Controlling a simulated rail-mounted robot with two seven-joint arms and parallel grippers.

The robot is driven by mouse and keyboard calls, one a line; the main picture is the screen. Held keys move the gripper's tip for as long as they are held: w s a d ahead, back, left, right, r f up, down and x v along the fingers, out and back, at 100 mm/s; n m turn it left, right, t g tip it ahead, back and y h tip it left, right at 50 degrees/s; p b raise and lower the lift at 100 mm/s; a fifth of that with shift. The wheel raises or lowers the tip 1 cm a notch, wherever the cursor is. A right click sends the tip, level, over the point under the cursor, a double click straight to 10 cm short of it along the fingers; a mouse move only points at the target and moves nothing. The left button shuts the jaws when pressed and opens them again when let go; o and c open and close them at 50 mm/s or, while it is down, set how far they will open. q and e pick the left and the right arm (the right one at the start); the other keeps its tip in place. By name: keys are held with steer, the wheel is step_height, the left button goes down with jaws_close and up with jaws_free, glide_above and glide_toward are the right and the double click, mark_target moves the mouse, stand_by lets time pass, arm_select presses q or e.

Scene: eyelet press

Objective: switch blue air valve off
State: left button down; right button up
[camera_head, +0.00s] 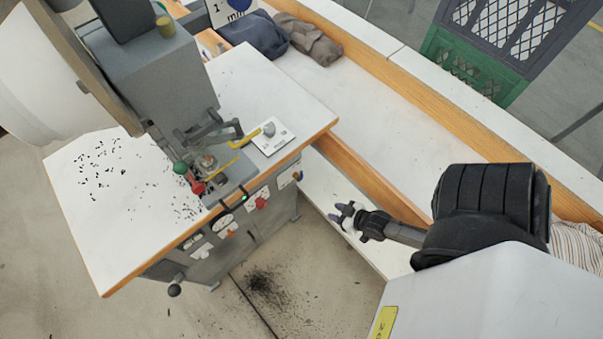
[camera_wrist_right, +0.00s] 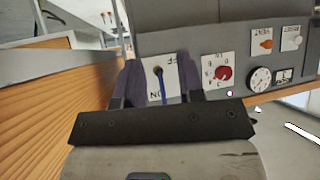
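The blue air valve (camera_head: 299,176) is at the right end of the press's front panel in the head view. In the right wrist view its white plate carries a dark pivot and a thin blue lever (camera_wrist_right: 164,88), which points down the picture towards upside-down "ON" lettering. My right gripper (camera_head: 343,211) is open and empty, right of the panel in the head view. In the right wrist view its two purple fingers (camera_wrist_right: 160,78) frame the valve plate, one on each side of the lever. They appear apart from it. My left gripper is not in view.
The panel also has a red knob (camera_wrist_right: 223,73), a round gauge (camera_wrist_right: 259,80) and an orange switch (camera_wrist_right: 266,44) beside the valve. The press table's wooden edge (camera_head: 245,187) runs above the panel. A white bench (camera_head: 400,145) lies behind my right arm.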

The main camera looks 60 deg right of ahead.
mark_target(302, 178)
step_height(302, 178, up, 8)
steer(key=w+d+r+t+h, duration=0.1)
steer(key=w+d+t+h, duration=0.15)
steer(key=t, duration=0.45)
steer(key=shift+m+y, duration=0.25)
steer(key=shift+m, duration=0.15)
steer(key=w, duration=0.4)
steer(key=w+d, duration=0.1)
steer(key=w, duration=0.3)
steer(key=w+b, duration=0.1)
steer(key=w, duration=0.4)
steer(key=shift+w+d+f, duration=0.1)
steer(key=shift+d+f, duration=0.15)
steer(key=shift+d, duration=0.05)
jaws_close()
